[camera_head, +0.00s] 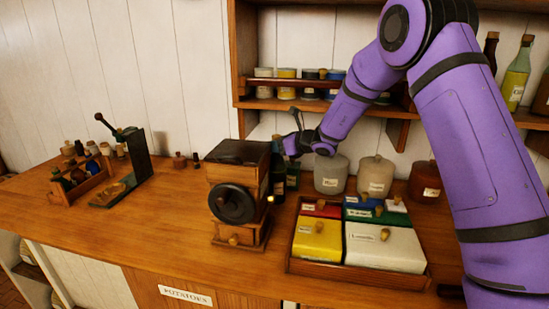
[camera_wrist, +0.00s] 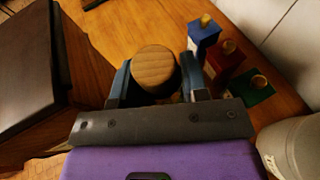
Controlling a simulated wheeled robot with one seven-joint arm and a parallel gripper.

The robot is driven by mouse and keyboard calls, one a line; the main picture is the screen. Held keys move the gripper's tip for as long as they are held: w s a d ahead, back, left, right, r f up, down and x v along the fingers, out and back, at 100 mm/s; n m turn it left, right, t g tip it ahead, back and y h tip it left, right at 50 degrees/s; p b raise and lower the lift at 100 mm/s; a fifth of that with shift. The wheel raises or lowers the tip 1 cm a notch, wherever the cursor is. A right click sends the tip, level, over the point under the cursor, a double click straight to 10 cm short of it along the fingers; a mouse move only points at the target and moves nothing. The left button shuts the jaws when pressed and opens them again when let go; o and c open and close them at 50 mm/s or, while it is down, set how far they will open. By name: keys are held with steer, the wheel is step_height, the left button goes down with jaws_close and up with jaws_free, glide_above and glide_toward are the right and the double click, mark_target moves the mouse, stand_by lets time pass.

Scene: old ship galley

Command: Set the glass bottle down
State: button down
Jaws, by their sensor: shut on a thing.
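The glass bottle (camera_head: 278,172) is dark and upright. In the head view it stands just right of and partly behind the coffee grinder. In the wrist view its round wooden stopper (camera_wrist: 153,67) sits between my fingers, hiding the glass below. My gripper (camera_wrist: 155,85) is shut on the bottle. I cannot tell whether the bottle's base touches the counter.
The grinder (camera_head: 238,190) is close on the left. Blue (camera_wrist: 204,35), red (camera_wrist: 224,62) and green (camera_wrist: 252,90) corked containers stand right in the wrist view. A box of coloured lids (camera_head: 300,268) is in front. Counter (camera_head: 160,220) left of the grinder is clear.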

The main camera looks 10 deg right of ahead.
mark_target(277, 155)
steer(key=shift+f, duration=1.95)
steer(key=c, duration=0.6)
jaws_free()
steer(key=shift+c, duration=0.2)
